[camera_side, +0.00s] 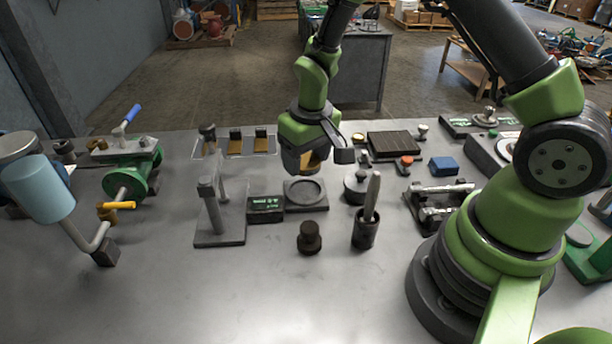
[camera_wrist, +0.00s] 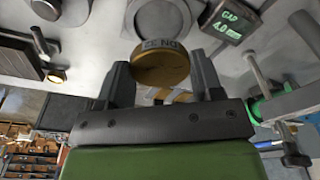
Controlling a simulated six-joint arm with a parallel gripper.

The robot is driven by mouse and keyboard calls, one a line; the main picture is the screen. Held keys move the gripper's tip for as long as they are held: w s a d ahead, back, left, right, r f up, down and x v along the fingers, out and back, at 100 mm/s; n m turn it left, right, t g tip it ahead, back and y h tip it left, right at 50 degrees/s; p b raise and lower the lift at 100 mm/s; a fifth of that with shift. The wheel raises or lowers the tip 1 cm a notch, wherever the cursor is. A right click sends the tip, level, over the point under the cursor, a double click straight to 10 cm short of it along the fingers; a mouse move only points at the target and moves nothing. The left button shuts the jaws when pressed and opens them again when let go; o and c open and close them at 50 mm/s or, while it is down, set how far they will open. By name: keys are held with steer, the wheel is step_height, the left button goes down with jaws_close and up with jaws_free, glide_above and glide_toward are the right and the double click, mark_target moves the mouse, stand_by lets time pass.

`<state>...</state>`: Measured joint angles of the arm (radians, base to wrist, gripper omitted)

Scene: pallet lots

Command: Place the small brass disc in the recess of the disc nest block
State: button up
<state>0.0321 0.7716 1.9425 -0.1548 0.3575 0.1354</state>
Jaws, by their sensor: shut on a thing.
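The small brass disc (camera_wrist: 161,64) is between the two fingers of my gripper (camera_wrist: 163,76) in the wrist view, with dark lettering on its rim. My gripper (camera_side: 314,163) is shut on it, and the disc (camera_side: 309,160) shows partly behind the fingers in the side view. The disc nest block (camera_side: 318,208) is a dark grey block with a round recess, on the table below my gripper. Its recess looks empty. The block (camera_wrist: 196,8) also shows beyond the disc at the top of the wrist view. The disc is held above the block, apart from it.
A black box with green lettering (camera_side: 265,209) stands just left of the block, with a grey post stand (camera_side: 219,238) further left. A dark round knob (camera_side: 309,238) and a cup with a handle in it (camera_side: 365,232) stand in front. The front table area is clear.

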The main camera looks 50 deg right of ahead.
mark_target(306, 193)
steer(key=shift+f, duration=2.2)
steer(key=shift+f, duration=0.6)
steer(key=o, duration=1.1)
steer(key=shift+o, duration=0.2)
steer(key=r, duration=0.4)
steer(key=s+r, duration=0.1)
steer(key=r, duration=0.8)
steer(key=shift+s+a, duration=0.15)
steer(key=shift+s, duration=0.05)
steer(key=s+a+r+m+t+y, duration=0.1)
steer(key=s+a+r+t, duration=0.1)
steer(key=s+r, duration=0.6)
steer(key=s+a+r+t+y, duration=0.1)
steer(key=s+a+r+t, duration=0.1)
steer(key=s+r, duration=0.5)
steer(key=shift+s+r+m+t, duration=0.4)
steer(key=shift+s+t, duration=0.4)
steer(key=shift+t, duration=0.1)
steer(key=shift+d, duration=0.1)
